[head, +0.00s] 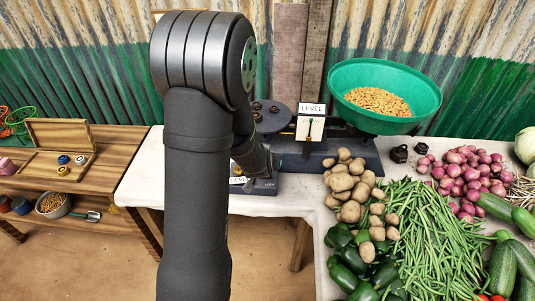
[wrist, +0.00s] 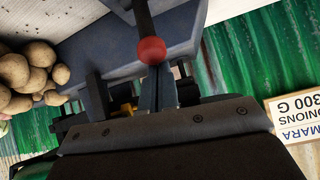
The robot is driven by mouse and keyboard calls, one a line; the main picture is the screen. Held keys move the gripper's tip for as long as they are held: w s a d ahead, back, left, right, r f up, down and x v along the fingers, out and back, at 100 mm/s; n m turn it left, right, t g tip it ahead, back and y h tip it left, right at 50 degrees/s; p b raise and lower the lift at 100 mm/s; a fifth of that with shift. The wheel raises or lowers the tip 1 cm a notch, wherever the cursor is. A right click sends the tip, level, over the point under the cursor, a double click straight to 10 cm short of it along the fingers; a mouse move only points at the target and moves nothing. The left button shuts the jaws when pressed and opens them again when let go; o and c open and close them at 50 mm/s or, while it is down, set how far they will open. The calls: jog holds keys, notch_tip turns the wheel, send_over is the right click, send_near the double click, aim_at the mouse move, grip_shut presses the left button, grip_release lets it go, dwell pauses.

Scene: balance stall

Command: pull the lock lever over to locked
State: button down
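The lock lever shows in the wrist view as a dark shaft ending in a red ball knob (wrist: 152,50). The knob is close to my gripper (wrist: 157,80), in front of the narrow grey-blue parts at its finger end. I cannot tell whether the fingers touch the knob or how far apart they are. In the head view my arm hides the lever and my gripper. Only part of the dark lock base (head: 265,187) with its white lettering shows beside the arm. The lever's exact angle cannot be read.
The balance carries a green pan (head: 343,80) of peanuts, a dark plate (head: 272,113) with weights and a LEVEL card (head: 311,107). Potatoes (head: 349,183), beans (head: 427,230) and onions (head: 466,178) crowd the right. The white cloth (head: 150,190) at left is clear.

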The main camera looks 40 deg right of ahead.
jog(key=s+a+f+t+h, duration=0.1)
jog(key=s+a+f, duration=0.3)
jog(key=s+a, duration=0.1)
jog(key=shift+s+a+h, duration=0.15)
jog(key=shift+s+h, duration=0.05)
jog(key=shift+h, duration=0.2)
dwell(0.5)
dwell(0.3)
jog(key=s+a+r, duration=0.1)
jog(key=s+a, duration=0.5)
jog(key=shift+a+t, duration=0.3)
jog(key=shift+w+d+r, duration=0.1)
dwell(0.5)
